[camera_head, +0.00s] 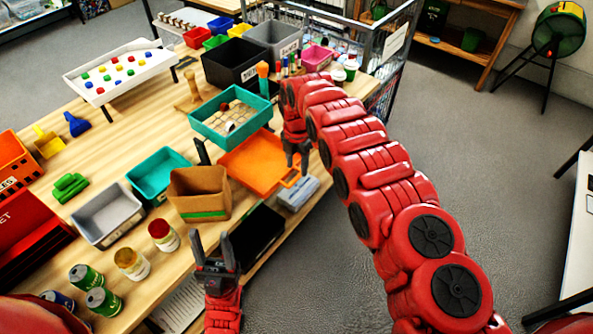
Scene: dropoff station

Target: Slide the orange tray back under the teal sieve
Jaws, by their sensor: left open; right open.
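The teal sieve (208,129) stands raised near the middle of the table, with a few small things on its mesh. The orange tray (238,168) lies below and in front of it, sticking out toward the table's front right edge. Its far part is hidden under the sieve. My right gripper (297,168) points down at the tray's right end, by its handle. It is open, and I cannot tell whether it touches the tray. My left gripper (226,243) is open and empty, pointing up at the table's front edge, beside a black bin.
A brown box (203,207), a teal bin (148,184) and a grey bin (97,228) stand left of the tray. The black bin (262,226) sits at the front edge. A grey device (299,193) lies near my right gripper. Cans and jars stand front left.

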